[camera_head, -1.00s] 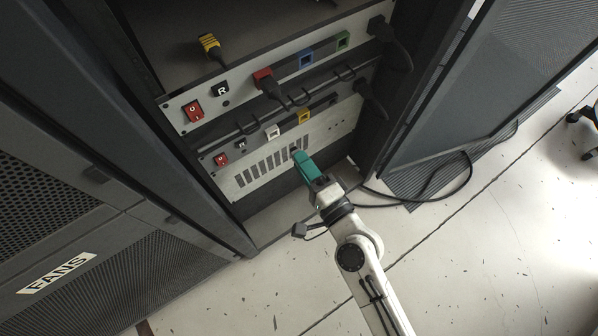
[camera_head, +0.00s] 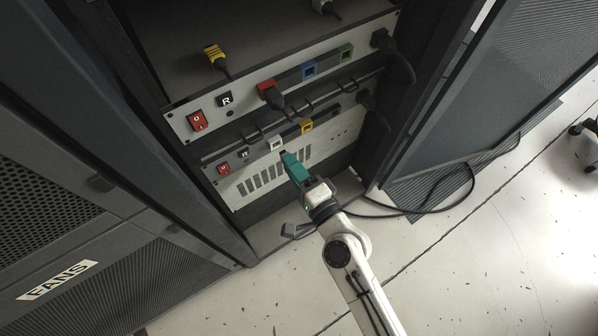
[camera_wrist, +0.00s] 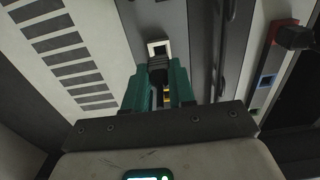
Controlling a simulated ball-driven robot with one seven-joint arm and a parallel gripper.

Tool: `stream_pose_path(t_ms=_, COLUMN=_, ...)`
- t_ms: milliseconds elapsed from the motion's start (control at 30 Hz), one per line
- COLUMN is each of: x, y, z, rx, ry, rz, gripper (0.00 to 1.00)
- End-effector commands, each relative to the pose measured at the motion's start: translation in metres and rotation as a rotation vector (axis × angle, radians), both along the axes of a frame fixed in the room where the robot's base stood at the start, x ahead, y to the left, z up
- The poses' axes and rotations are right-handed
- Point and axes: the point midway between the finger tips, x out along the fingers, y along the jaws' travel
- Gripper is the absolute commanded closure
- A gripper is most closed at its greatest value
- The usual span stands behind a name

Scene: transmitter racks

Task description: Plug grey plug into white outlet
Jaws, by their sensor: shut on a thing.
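My gripper (camera_head: 285,155) has teal fingers and is at the lower panel of the rack, just below the white outlet (camera_head: 275,143). In the wrist view my gripper (camera_wrist: 159,85) is shut on a dark grey ribbed plug (camera_wrist: 158,65), which points forward between the fingertips. The white outlet (camera_wrist: 152,45) shows just ahead of the plug as a white square frame with a dark opening. The plug's front overlaps the lower part of the outlet; I cannot tell whether it is inside. In the head view the fingers mostly hide the plug.
A yellow outlet (camera_head: 306,126) lies right of the white one, with a red switch (camera_head: 223,169) to the left. Black cables hang at right.

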Motion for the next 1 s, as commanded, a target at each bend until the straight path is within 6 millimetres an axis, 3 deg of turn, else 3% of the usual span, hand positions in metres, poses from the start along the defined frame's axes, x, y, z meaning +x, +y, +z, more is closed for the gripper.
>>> stream_pose_path(t_ms=400, x=0.022, y=0.015, z=0.0, rx=0.0, ry=0.0, rz=0.001, gripper=1.0)
stream_pose_path(t_ms=1000, x=0.023, y=0.016, z=0.0, rx=0.0, ry=0.0, rz=0.0, gripper=1.0)
